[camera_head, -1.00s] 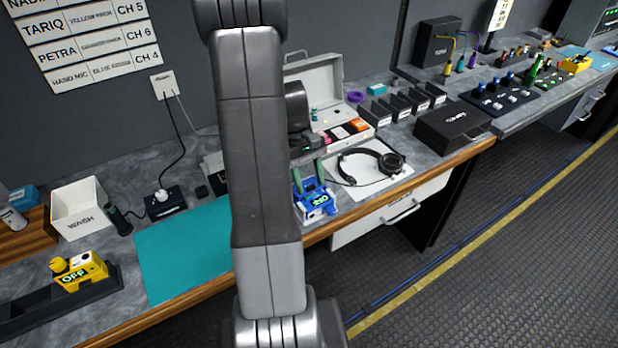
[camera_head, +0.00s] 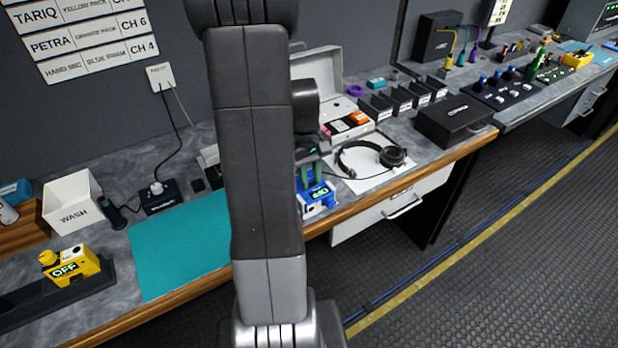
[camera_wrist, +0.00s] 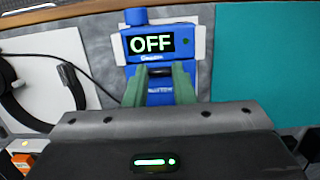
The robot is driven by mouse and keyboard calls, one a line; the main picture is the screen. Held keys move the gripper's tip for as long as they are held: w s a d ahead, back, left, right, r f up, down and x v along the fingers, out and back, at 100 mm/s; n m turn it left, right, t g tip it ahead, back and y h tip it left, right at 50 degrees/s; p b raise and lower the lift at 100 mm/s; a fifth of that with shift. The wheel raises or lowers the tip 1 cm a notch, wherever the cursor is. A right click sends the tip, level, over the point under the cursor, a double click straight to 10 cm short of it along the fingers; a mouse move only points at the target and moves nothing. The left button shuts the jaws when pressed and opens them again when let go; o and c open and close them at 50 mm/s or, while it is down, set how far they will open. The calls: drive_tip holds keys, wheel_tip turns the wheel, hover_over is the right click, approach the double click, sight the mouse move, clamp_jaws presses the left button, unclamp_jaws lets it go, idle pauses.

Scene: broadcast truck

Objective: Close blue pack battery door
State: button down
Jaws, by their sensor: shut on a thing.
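The blue pack (camera_head: 318,199) lies near the front edge of the counter, just right of my arm in the head view. In the wrist view the blue pack (camera_wrist: 160,42) shows an OFF display and a round blue knob, with a pale piece behind it. My gripper (camera_wrist: 163,72) has its green fingers close together at the pack's lower part, one at each side of a blue part with small white lettering (camera_wrist: 160,88). The fingers (camera_head: 310,172) also reach down to the pack in the head view. The battery door's exact position cannot be told.
Headphones (camera_head: 372,158) on a white sheet lie right of the pack. A teal mat (camera_head: 180,245) is to the left. An open grey case (camera_head: 318,72) stands behind. A yellow pack (camera_head: 75,268) sits in a black holder at far left.

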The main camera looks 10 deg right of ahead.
idle(0.3)
drive_tip(key=c, duration=1.2)
unclamp_jaws()
drive_tip(key=shift+f, duration=0.1)
wheel_tip(320, 180, up, 14)
drive_tip(key=w, duration=0.1)
drive_tip(key=shift+w+a, duration=0.3)
drive_tip(key=shift+w, duration=0.05)
drive_tip(key=shift+f, duration=0.25)
